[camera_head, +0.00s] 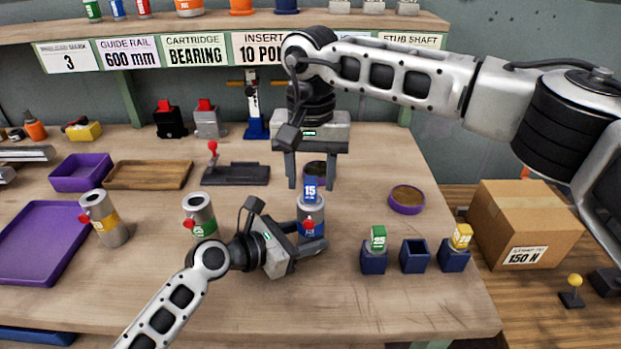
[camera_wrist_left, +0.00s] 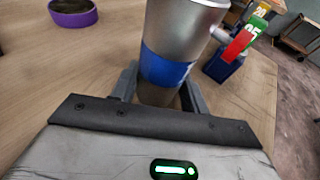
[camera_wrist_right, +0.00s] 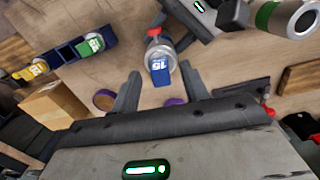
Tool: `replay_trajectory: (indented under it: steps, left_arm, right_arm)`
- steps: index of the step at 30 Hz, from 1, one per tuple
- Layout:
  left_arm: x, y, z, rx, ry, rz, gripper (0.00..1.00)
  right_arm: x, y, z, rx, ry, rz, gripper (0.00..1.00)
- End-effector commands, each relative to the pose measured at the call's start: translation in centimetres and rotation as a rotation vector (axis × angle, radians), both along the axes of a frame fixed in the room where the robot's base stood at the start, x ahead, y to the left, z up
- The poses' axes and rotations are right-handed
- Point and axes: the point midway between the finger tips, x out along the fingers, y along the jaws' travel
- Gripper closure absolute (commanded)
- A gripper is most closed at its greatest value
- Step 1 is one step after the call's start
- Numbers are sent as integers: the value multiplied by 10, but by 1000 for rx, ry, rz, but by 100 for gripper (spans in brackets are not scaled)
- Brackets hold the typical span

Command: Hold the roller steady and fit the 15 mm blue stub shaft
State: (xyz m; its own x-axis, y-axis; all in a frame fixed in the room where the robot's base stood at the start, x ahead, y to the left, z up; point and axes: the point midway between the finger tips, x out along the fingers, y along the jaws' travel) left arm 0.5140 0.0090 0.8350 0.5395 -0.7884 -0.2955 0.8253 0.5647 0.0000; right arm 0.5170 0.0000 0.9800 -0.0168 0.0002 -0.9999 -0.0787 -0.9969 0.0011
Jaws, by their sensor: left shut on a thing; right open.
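The roller (camera_head: 311,212) is a grey upright cylinder with a blue band and a red knob on its side. My left gripper (camera_head: 312,246) is shut around its lower part; the left wrist view shows the roller (camera_wrist_left: 178,40) between the fingers. The blue stub shaft (camera_head: 311,188), marked 15, stands at the roller's top; how deep it sits I cannot tell. My right gripper (camera_head: 308,182) is open and points down just above and behind the stub shaft. In the right wrist view the stub shaft (camera_wrist_right: 161,74) shows between the spread fingers, gripped by neither.
To the right stand blue holders with a green 25 shaft (camera_head: 378,238) and a yellow 20 shaft (camera_head: 461,236); the middle holder (camera_head: 414,255) is empty. A purple-rimmed dish (camera_head: 406,200) lies behind them. Two other rollers (camera_head: 199,214) (camera_head: 104,219) stand left.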

Motion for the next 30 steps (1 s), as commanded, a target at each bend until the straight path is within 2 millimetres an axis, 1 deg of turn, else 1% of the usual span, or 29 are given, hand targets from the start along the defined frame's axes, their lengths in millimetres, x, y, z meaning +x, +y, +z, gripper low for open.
replay_trajectory:
  steps: [1, 9, 12, 15, 18, 21, 30]
  left_arm:
    - [0, 0, 0, 0, 0, 0, 68]
    - [0, 0, 0, 0, 0, 0, 68]
    - [0, 0, 0, 0, 0, 0, 68]
    - [0, 0, 0, 0, 0, 0, 68]
    - [0, 0, 0, 0, 0, 0, 68]
    - [0, 0, 0, 0, 0, 0, 68]
    - [0, 0, 0, 0, 0, 0, 68]
  right_arm:
    - [1, 1, 11, 3, -4, 0, 55]
    - [2, 1, 68, 2, -4, 1, 55]
    - [2, 0, 86, 2, -3, -1, 55]
    - [2, 1, 98, 2, -2, 1, 55]
    - [2, 1, 105, 2, -1, 1, 55]
    - [2, 1, 107, 2, -1, 2, 55]
    - [2, 0, 107, 2, -1, 1, 55]
